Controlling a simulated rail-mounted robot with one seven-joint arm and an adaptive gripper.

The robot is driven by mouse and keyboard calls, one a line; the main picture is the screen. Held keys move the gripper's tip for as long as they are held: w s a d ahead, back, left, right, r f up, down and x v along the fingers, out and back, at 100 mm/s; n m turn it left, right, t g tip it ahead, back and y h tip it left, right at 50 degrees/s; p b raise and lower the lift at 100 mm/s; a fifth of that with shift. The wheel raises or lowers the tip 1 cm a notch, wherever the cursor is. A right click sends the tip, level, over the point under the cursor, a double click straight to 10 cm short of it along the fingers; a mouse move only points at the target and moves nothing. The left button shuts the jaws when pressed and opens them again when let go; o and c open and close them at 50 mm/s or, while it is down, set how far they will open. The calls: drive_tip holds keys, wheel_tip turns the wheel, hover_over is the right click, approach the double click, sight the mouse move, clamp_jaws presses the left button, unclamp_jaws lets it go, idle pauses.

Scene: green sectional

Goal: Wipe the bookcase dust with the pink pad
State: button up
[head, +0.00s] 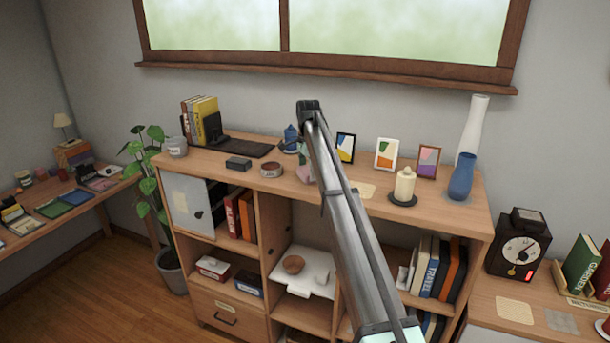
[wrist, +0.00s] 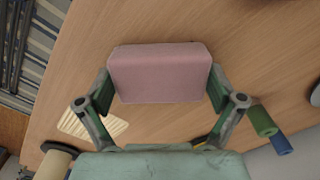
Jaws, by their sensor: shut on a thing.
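In the wrist view my gripper (wrist: 165,88) is shut on the pink pad (wrist: 158,72), one finger at each side of it. The pad is a soft-edged block held over the bookcase's wooden top; I cannot tell whether it touches the wood. In the head view the bookcase (head: 258,262) stands under the window, and my arm crosses in front of it. A small part of the gripper end shows beside the arm over the bookcase top, mostly hidden. A pale flat patch (head: 362,190) lies on the top, left of the candle. I cannot make out dust for certain.
A clock (head: 519,246) stands at right.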

drive_tip(key=w, duration=0.2)
drive_tip(key=w+d, duration=0.1)
drive_tip(key=w, duration=0.1)
drive_tip(key=shift+w+d, duration=0.15)
drive_tip(key=shift+w, duration=0.25)
drive_tip(key=r, duration=0.1)
drive_tip(key=r+p, duration=0.1)
drive_tip(key=r, duration=0.1)
drive_tip(key=shift+s+r, duration=0.2)
drive_tip(key=shift+s, duration=0.05)
wheel_tip(320, 180, up, 5)
drive_tip(key=shift+f+p, duration=0.15)
drive_tip(key=shift+p, duration=0.85)
